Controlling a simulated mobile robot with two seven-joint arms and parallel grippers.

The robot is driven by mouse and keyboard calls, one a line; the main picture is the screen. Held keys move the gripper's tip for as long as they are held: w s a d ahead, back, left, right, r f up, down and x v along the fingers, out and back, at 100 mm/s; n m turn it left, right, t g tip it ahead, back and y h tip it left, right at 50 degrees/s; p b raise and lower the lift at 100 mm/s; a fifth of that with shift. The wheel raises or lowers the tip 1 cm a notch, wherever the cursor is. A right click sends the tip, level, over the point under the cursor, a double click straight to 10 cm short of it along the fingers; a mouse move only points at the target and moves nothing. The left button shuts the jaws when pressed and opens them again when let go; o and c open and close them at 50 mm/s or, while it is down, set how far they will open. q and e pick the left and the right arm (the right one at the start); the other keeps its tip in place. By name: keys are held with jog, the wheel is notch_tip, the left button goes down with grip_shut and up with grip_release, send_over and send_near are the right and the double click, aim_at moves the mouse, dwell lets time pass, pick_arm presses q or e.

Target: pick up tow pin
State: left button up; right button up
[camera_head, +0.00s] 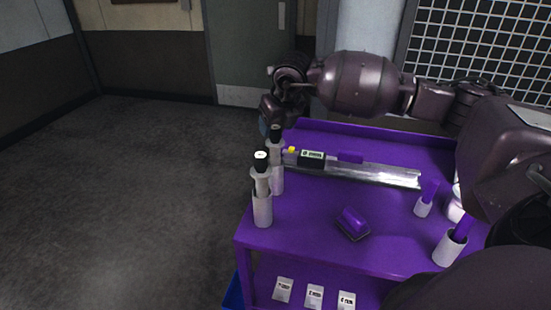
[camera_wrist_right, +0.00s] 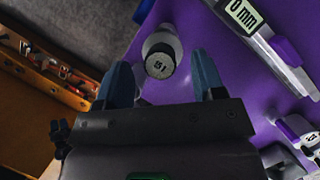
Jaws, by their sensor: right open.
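Two pale upright pins with dark tops stand near the left edge of the purple cart, the near pin (camera_head: 262,205) and the far pin (camera_head: 277,180). I cannot tell from the pictures which is named the tow pin. My right gripper (camera_head: 268,124) is above and just behind the far pin, partly covering that area. In the right wrist view my right gripper (camera_wrist_right: 163,85) is open, with blue fingers apart. A pale pin with a round marked top (camera_wrist_right: 160,62) shows between and beyond the fingertips, not gripped. My left gripper is not in view.
White labelled cards (camera_head: 314,296) lie on the lower shelf. The floor left of the cart is clear.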

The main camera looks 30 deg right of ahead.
jog(key=shift+x, duration=1.1)
jog(key=shift+c, duration=0.3)
jog(key=c, duration=1)
jog(key=shift+r, duration=0.15)
jog(key=shift+c, duration=0.2)
jog(key=shift+r, duration=0.1)
notch_tip(320, 180, up, 20)
jog(key=shift+b, duration=0.3)
